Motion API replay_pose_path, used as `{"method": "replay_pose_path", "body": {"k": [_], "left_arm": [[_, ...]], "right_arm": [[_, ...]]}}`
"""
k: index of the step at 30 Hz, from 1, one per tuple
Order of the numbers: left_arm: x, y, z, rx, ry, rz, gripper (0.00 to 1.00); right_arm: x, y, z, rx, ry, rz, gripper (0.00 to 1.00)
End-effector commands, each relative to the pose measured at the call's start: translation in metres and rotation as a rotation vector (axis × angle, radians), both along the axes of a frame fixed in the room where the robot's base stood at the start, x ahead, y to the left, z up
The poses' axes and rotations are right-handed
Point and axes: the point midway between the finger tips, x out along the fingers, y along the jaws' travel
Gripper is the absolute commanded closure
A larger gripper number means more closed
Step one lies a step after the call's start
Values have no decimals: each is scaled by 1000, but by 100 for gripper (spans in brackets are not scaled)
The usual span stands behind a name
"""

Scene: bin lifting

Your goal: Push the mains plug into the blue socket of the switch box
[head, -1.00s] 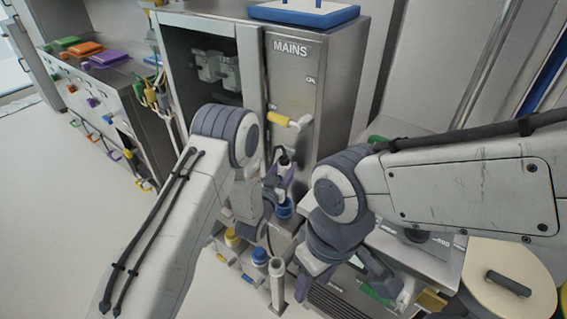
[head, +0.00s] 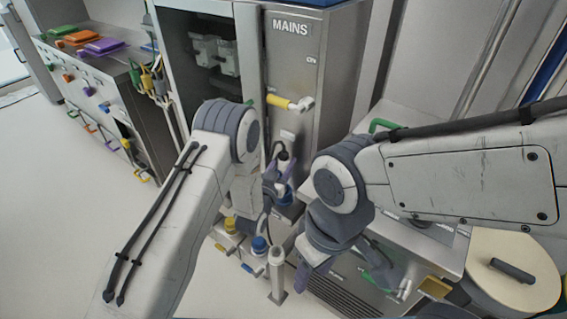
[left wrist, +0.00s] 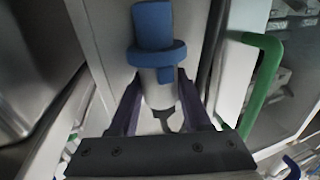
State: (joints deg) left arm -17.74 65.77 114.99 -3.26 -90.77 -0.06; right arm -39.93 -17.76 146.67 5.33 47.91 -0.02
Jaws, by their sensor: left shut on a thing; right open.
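The steel switch box marked MAINS (head: 340,60) stands at the back centre, with a yellow-gripped lever on its front. My left gripper (head: 275,182) is shut on the mains plug (head: 283,156) in front of it; a dark cable runs at the plug. In the left wrist view the plug's pale body (left wrist: 159,92) lies between the fingers. A blue collar and stub (left wrist: 153,40) lie just beyond the fingertips. A blue part (head: 285,197) also shows below the gripper. I cannot tell whether it is plug or socket, or whether they touch. My right gripper (head: 345,278) is open, low at centre right.
Below stand a yellow-capped fitting (head: 230,226), a blue-capped fitting (head: 259,246) and a pale post (head: 277,262). A green handle (left wrist: 262,85) is right of the plug in the wrist view. A round cream lid (head: 525,270) is at lower right. Floor at left is clear.

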Motion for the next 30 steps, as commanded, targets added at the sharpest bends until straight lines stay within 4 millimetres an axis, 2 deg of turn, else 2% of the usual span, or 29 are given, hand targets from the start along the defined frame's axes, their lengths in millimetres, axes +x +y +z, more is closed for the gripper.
{"method": "replay_pose_path", "body": {"k": [19,30], "left_arm": [[0,0,-30,0,-1,0,100],[0,0,-31,0,-1,0,100]], "right_arm": [[0,0,-29,0,0,0,50],[0,0,-30,0,0,0,50]]}}
